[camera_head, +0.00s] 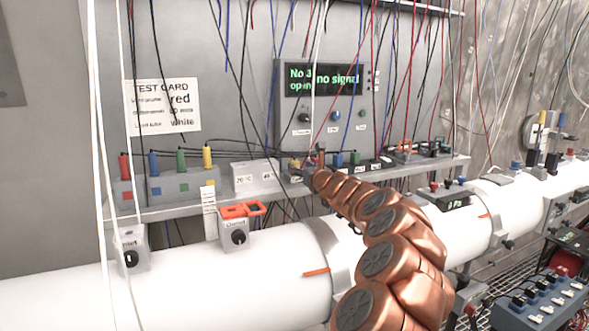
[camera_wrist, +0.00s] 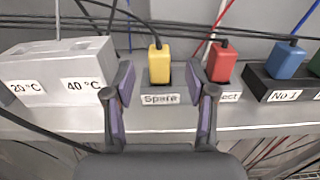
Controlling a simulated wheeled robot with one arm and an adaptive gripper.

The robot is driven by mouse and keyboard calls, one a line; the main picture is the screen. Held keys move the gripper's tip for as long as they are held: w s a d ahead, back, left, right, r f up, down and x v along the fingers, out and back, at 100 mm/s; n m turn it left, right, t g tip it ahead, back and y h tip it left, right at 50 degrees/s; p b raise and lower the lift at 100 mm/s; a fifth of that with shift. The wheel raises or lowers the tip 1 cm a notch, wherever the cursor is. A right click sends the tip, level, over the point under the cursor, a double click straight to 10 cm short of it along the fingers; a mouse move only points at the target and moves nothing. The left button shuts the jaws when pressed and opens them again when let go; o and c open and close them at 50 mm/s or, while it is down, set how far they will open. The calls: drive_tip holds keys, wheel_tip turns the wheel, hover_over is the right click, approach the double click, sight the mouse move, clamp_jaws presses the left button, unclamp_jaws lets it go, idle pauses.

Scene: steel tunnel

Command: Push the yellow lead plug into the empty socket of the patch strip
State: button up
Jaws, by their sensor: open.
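In the wrist view a yellow plug (camera_wrist: 159,64) with a black lead stands upright in a holder labelled "Spare" (camera_wrist: 160,99) on the shelf. My open gripper (camera_wrist: 161,74) has one finger on each side of it, with gaps showing; whether they reach its depth is hard to tell. A red plug (camera_wrist: 222,63) stands just right of the right finger. Further right, a blue plug (camera_wrist: 287,58) stands in a dark strip (camera_wrist: 262,81) marked "No 1". In the head view this strip (camera_head: 350,168) is partly hidden by my arm, and I cannot make out an empty socket.
A grey block (camera_wrist: 62,61) marked 20 °C and 40 °C stands left of the gripper. Black leads cross behind the plugs. In the head view a display box (camera_head: 320,100) reads "No 3 open" and "no signal"; hanging wires surround it. A white pipe (camera_head: 210,285) runs below the shelf.

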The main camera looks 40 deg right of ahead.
sight(297, 164)
drive_tip(key=shift+p+x, duration=0.9)
drive_tip(key=shift+x, duration=1.45)
drive_tip(key=shift+w+d+f, duration=0.1)
drive_tip(key=shift+w, duration=0.35)
drive_tip(key=shift+c, duration=0.3)
clamp_jaws()
